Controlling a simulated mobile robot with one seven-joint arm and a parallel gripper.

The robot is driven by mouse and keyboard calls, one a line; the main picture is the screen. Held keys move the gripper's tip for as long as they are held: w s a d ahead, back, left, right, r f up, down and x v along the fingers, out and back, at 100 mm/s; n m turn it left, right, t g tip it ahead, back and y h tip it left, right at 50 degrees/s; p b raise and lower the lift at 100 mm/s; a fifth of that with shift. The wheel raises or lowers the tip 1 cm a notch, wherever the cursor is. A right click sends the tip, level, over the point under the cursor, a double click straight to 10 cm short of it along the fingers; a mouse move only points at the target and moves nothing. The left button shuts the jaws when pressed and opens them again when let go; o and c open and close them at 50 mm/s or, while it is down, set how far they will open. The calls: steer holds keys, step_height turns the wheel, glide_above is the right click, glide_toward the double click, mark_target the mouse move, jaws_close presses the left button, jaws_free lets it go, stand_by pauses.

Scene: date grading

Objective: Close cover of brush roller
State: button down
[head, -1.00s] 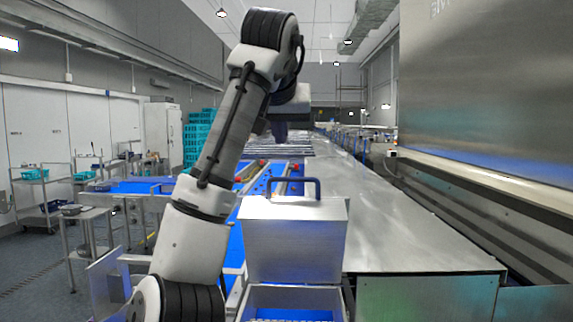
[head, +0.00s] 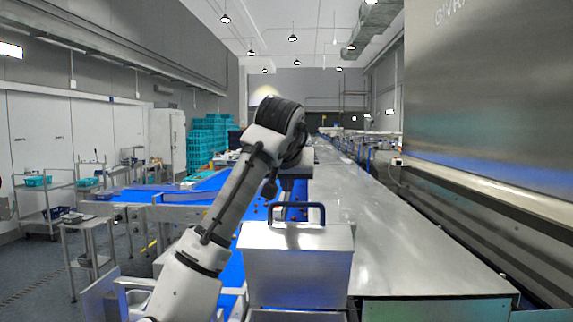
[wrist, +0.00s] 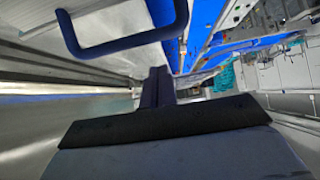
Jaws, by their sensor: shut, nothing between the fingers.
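In the wrist view my gripper (wrist: 157,80) points away, with the handle (wrist: 125,43) at upper left, apart from the fingers. I cannot tell the exact depth between them in the head view.
A long steel table (head: 400,235) runs away on the right beside a large metal machine (head: 490,90). Blue conveyors (head: 175,193) lie to the left. Carts (head: 88,240) and teal crates (head: 208,140) stand farther off.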

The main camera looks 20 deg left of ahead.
steer(key=shift+s+d+f, duration=0.1)
steer(key=shift+s+f, duration=0.1)
steer(key=shift+s, duration=0.25)
steer(key=shift+s+f, duration=0.2)
steer(key=shift+s, duration=0.25)
steer(key=shift+s+d+f, duration=0.1)
steer(key=shift+s+f, duration=0.25)
steer(key=shift+f, duration=0.1)
